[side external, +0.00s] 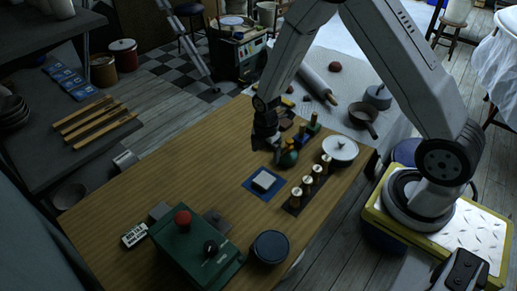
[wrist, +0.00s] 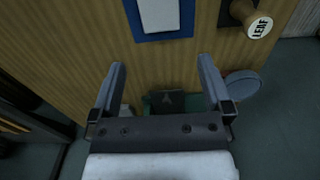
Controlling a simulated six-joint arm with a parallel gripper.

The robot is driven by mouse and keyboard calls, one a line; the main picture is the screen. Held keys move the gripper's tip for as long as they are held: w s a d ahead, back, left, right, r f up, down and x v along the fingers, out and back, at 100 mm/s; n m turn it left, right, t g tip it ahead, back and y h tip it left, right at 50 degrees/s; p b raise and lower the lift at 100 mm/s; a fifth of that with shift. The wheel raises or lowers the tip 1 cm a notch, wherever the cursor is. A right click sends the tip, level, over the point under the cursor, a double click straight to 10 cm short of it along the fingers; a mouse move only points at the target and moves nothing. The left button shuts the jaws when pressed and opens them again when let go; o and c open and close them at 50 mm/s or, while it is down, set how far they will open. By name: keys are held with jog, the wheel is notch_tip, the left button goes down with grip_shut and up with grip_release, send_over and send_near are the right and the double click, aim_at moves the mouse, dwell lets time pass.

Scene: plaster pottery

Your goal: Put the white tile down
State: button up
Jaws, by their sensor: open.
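The white tile (side external: 264,179) lies flat on a blue square (side external: 252,187) on the wooden table. In the wrist view the white tile (wrist: 160,14) shows at the top edge, partly cut off, with the blue square (wrist: 160,37) around it. My gripper (side external: 266,143) is above the table, behind the tile and apart from it. In the wrist view my gripper (wrist: 161,62) has its two fingers spread wide, with nothing between them.
A row of labelled stamps (side external: 307,184) stands right of the tile; one reads LEAF (wrist: 260,28). The table's left is clear.

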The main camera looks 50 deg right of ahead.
jog(key=shift+r, duration=0.1)
jog(key=s+a+r+m+t, duration=0.2)
jog(key=s+a+r+m, duration=0.1)
jog(key=s+r+m, duration=0.8)
jog(key=shift+s+r+m+t, duration=0.25)
jog(key=shift+r+m, duration=1.8)
jog(key=shift+m, duration=1.45)
jog(key=shift+w, duration=0.1)
jog(key=shift+c, duration=0.2)
